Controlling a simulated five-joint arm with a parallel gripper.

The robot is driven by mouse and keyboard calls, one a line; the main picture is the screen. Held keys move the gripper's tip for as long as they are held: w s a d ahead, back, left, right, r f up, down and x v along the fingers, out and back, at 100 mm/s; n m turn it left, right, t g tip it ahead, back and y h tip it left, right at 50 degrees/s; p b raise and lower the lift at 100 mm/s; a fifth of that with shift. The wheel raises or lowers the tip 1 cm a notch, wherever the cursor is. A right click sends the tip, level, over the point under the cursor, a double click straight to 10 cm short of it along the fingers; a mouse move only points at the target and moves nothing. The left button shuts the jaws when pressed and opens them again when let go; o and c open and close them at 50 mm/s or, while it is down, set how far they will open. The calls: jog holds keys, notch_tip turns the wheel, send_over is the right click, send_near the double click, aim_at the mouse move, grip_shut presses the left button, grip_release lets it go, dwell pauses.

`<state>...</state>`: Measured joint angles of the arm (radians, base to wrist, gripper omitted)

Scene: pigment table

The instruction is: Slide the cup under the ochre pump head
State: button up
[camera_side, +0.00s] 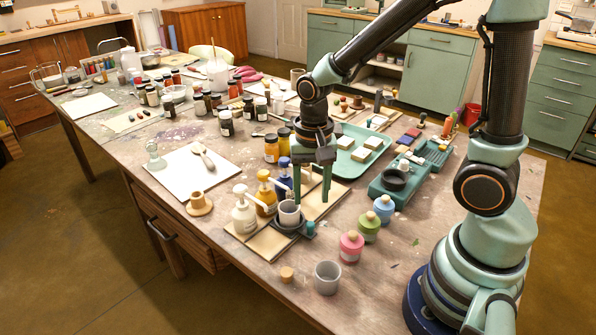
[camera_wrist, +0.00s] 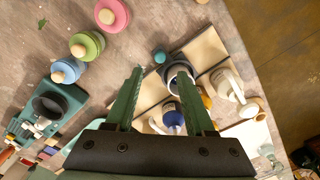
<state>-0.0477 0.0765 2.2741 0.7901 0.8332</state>
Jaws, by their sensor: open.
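A pale grey cup (camera_side: 289,213) sits upright in a dark holder (camera_side: 284,230) with a teal knob (camera_side: 310,228) on its near side. The cup (camera_wrist: 179,77) and knob (camera_wrist: 160,57) also show in the wrist view. The ochre pump bottle (camera_side: 266,197) stands between the white pump bottle (camera_side: 244,215) and the blue pump bottle (camera_side: 284,178), behind the cup. I cannot tell whether the cup is under the ochre head. My gripper (camera_side: 311,190) points down above the board, open with nothing between its fingers; in the wrist view one finger overlaps the cup's edge.
The pumps and holder stand on a wooden board (camera_side: 322,206). Pink (camera_side: 351,246), green (camera_side: 369,227) and blue (camera_side: 384,208) jars stand to the right. A second grey cup (camera_side: 327,278) and a cork (camera_side: 287,273) stand near the front edge. A teal tray (camera_side: 345,168) lies behind.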

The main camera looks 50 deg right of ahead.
notch_tip(320, 180, up, 5)
dwell(0.3)
jog(key=s+d+r+n+t, duration=0.1)
jog(key=s+r+n+t, duration=0.2)
jog(key=r+n, duration=0.6)
jog(key=shift+d+t, duration=0.25)
jog(key=shift+t, duration=1.05)
